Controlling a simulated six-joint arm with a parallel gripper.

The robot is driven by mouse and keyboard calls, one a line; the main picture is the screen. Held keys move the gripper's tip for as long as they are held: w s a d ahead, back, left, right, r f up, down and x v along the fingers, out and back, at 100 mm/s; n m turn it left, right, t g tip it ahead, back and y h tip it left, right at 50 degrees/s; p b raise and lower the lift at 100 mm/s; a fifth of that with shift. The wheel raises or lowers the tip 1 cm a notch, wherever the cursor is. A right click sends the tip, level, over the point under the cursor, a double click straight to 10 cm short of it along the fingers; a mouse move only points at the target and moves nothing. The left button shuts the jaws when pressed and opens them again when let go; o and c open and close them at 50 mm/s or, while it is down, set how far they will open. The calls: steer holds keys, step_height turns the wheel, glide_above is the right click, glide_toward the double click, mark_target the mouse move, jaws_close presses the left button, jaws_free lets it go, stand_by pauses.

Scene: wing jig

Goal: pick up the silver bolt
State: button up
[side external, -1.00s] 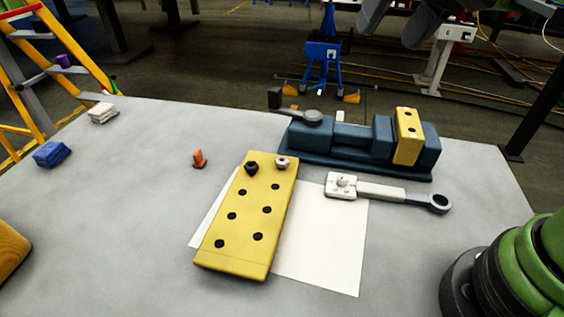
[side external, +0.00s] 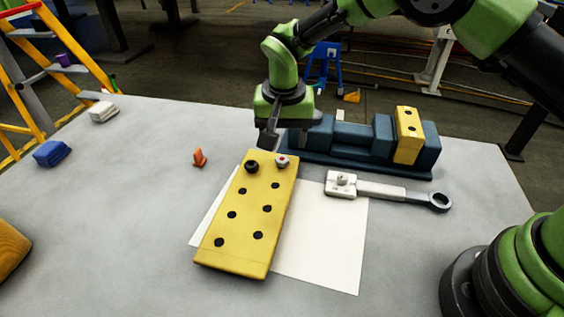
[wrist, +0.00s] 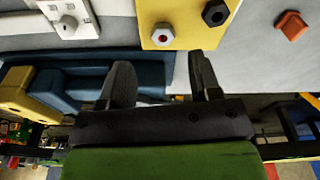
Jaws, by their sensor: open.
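The silver bolt (side external: 283,161), with a red centre, stands in the far right corner of the yellow drilled plate (side external: 247,225). In the wrist view the silver bolt (wrist: 163,36) is above the gap between my fingers, with clear space between. A black bolt (side external: 252,167) stands beside it on the plate, also seen in the wrist view (wrist: 215,12). My gripper (side external: 285,137) is open and empty, behind the plate's far edge and above the bolts. Both fingers show in the wrist view (wrist: 160,80).
A blue vise (side external: 350,137) holding a yellow block (side external: 408,135) is close to the right of my gripper. A white block with a grey-ended wrench (side external: 395,192) lies right of the plate. An orange piece (side external: 199,158) is at left. Left table space is mostly free.

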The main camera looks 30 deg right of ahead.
mark_target(282, 159)
steer(key=f, duration=0.5)
steer(key=shift+w+f, duration=0.35)
steer(key=shift+f, duration=0.05)
steer(key=shift+c, duration=0.5)
steer(key=c, duration=0.9)
